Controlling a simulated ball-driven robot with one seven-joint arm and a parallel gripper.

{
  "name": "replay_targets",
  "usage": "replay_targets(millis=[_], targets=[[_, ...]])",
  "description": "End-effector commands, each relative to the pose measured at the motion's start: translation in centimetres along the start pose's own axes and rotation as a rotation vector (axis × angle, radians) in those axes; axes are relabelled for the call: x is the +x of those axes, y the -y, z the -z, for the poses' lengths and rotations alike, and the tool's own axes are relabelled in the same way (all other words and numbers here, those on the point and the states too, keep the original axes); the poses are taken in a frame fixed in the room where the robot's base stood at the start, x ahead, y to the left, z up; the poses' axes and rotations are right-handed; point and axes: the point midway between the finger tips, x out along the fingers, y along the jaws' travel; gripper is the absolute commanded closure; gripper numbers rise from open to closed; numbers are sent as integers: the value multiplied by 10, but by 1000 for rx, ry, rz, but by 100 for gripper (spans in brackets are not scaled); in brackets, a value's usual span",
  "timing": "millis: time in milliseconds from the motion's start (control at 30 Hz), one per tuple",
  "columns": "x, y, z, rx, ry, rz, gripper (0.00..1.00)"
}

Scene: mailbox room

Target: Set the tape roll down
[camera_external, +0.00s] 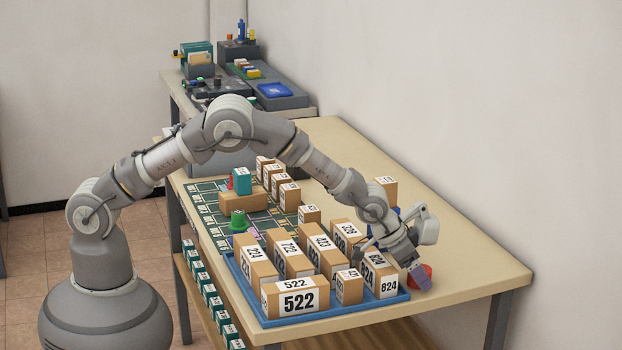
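A small red round thing, which looks like the tape roll (427,269), is at the right end of the table, just right of the blue tray (400,302). My gripper (418,279) points down and to the right at it. A purple piece at the gripper's end covers part of the red roll. I cannot tell whether the roll rests on the table or is held just above it. The finger gap is hidden from this side.
Several numbered cardboard boxes (299,300) stand in the blue tray close to my gripper's left. A green dark-marked mat (205,207) with more boxes and a green spool (239,220) lies farther back. The table's right end (470,262) is clear.

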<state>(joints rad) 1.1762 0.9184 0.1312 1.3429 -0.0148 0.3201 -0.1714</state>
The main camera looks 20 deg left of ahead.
Motion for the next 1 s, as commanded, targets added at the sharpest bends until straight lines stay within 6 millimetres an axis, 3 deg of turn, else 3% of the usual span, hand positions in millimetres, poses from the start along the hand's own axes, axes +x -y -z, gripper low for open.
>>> replay_targets(millis=[267,700,833,1000], targets=[[-10,0,3,0,-1,0,17],[-105,0,4,0,-2,0,17],[-119,0,3,0,-1,0,17],[-123,0,1,0,0,0,17]])
